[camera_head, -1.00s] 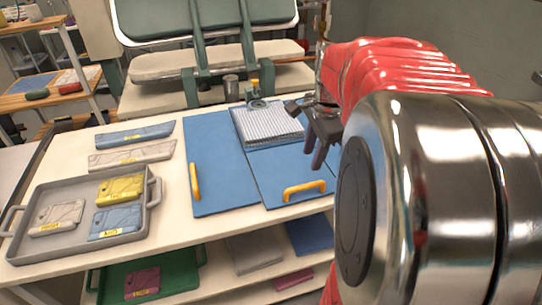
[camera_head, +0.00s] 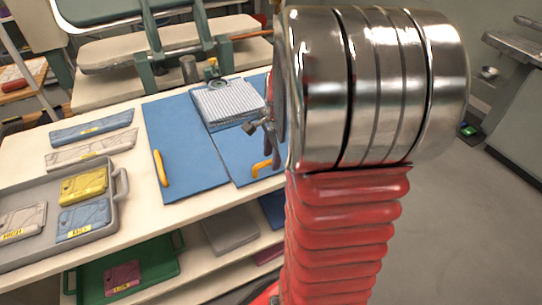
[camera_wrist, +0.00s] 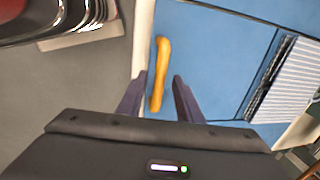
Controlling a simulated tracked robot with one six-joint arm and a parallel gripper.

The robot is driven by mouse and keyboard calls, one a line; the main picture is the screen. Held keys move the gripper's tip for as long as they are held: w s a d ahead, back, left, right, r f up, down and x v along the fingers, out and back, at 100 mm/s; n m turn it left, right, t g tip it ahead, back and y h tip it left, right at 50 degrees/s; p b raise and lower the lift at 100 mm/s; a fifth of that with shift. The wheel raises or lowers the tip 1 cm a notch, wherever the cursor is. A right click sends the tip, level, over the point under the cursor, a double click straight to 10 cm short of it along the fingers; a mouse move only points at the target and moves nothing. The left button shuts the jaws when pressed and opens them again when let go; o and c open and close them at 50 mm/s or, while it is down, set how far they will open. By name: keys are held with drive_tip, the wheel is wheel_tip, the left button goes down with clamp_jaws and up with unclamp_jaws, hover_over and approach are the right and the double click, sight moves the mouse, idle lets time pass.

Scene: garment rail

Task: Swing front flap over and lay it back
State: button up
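The front flap (camera_head: 235,150) is a flat blue panel lying on the table between the striped folded garment (camera_head: 228,101) and the table's front edge. Its yellow bar handle (camera_head: 262,169) is partly covered by my arm in the head view. In the wrist view the handle (camera_wrist: 160,72) lies in front of my gripper (camera_wrist: 155,82), its lower end between the two dark fingertips. My gripper is open with a gap on both sides of the handle; I cannot tell its height above it.
A blue side panel (camera_head: 182,150) with its own yellow handle (camera_head: 161,168) lies to the left. A grey tray (camera_head: 123,187) holds several labelled folded items. Two folded pieces lie behind it. A lower shelf carries a green tray (camera_head: 180,240). Floor at right is open.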

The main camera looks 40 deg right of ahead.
drive_tip(key=shift+f, duration=0.25)
drive_tip(key=shift+c, duration=0.6)
clamp_jaws()
